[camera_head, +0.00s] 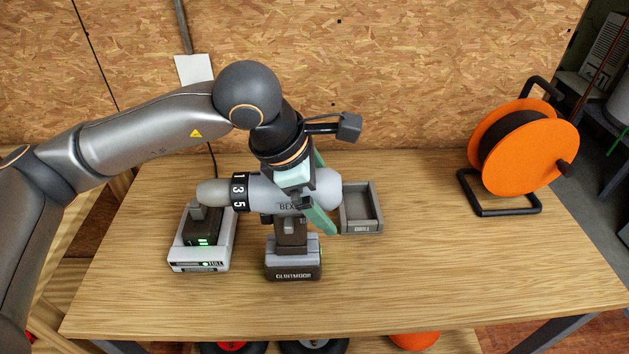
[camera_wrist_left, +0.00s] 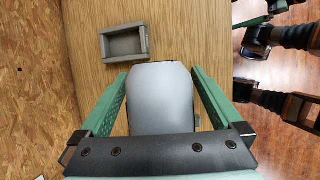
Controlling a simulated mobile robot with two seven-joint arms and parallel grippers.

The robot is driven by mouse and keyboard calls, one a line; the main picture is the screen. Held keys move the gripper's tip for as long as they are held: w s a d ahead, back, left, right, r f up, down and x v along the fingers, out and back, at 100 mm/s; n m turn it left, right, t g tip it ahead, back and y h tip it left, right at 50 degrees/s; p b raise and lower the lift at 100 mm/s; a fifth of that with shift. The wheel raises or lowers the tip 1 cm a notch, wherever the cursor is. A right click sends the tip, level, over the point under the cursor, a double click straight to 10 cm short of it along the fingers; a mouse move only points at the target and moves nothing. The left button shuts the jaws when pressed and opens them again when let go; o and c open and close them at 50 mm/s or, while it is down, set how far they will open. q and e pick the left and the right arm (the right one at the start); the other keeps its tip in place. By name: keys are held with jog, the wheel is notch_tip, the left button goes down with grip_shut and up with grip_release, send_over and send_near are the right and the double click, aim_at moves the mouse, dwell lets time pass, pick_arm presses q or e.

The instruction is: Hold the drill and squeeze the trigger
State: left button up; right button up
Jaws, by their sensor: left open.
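The drill (camera_head: 264,191) stands upright on its battery base in the middle of the table, its grey nose pointing left. My left gripper (camera_head: 322,192) is over the drill's upper body from above, near the rear end. It is open, with one teal finger in front of the body and the other behind it. In the left wrist view the drill's grey housing (camera_wrist_left: 160,95) lies between the two green fingers, with small gaps at both sides. I cannot clearly make out the trigger under the body. My right gripper is not in view.
A grey tray (camera_head: 376,228) is just right of the drill on the wooden table (camera_head: 420,290). A charger (camera_head: 200,258) with a battery stands at left. An orange cable reel (camera_head: 548,157) stands at the back right. The table's front right is clear; a board wall (camera_head: 400,80) rises behind.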

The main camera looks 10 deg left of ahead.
pick_arm(q)
jog(key=shift+f, duration=0.2)
grip_shut()
jog(key=c, duration=1.4)
grip_release()
dwell(0.9)
jog(key=o, duration=1.4)
jog(key=shift+r, duration=0.1)
